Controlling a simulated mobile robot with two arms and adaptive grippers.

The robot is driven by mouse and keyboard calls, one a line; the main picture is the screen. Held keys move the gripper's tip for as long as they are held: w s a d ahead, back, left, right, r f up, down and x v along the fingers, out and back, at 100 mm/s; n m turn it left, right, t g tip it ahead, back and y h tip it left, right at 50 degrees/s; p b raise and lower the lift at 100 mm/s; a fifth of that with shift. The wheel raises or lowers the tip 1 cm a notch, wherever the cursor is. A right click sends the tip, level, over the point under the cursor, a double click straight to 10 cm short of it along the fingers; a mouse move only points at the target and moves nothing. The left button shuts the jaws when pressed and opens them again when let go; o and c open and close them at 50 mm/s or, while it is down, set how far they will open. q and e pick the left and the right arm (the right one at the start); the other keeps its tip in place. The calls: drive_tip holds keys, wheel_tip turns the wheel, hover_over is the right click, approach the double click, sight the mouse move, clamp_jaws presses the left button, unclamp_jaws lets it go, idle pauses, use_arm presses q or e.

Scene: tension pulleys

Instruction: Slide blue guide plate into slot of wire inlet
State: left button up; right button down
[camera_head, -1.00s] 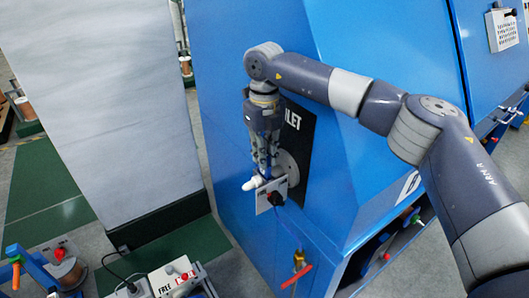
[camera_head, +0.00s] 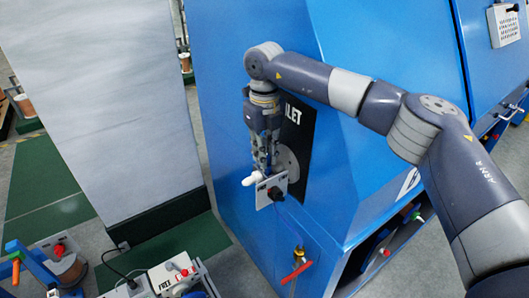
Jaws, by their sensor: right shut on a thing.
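The wire inlet is a small grey plate (camera_head: 272,191) with a white rounded piece (camera_head: 251,179) and a black knob (camera_head: 275,194), on the slanted blue machine face. A grey disc (camera_head: 288,162) and a black panel (camera_head: 298,128) ending in "LET" are behind it. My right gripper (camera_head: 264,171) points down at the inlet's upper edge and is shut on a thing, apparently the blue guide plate. The fingers hide nearly all of that plate, and its fit with the slot cannot be told. My left gripper is out of view.
The large blue machine (camera_head: 350,160) fills the middle. A red-handled valve (camera_head: 297,270) hangs below the inlet. A tall grey panel (camera_head: 105,110) stands at left. A control box (camera_head: 165,280) and a spool (camera_head: 68,268) are at lower left. Green mats lie on the floor.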

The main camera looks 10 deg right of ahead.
drive_tip(key=shift+f, duration=0.15)
drive_tip(key=shift+f+b, duration=0.65)
drive_tip(key=shift+f, duration=0.2)
drive_tip(key=c, duration=1.5)
unclamp_jaws()
drive_tip(key=shift+c, duration=0.2)
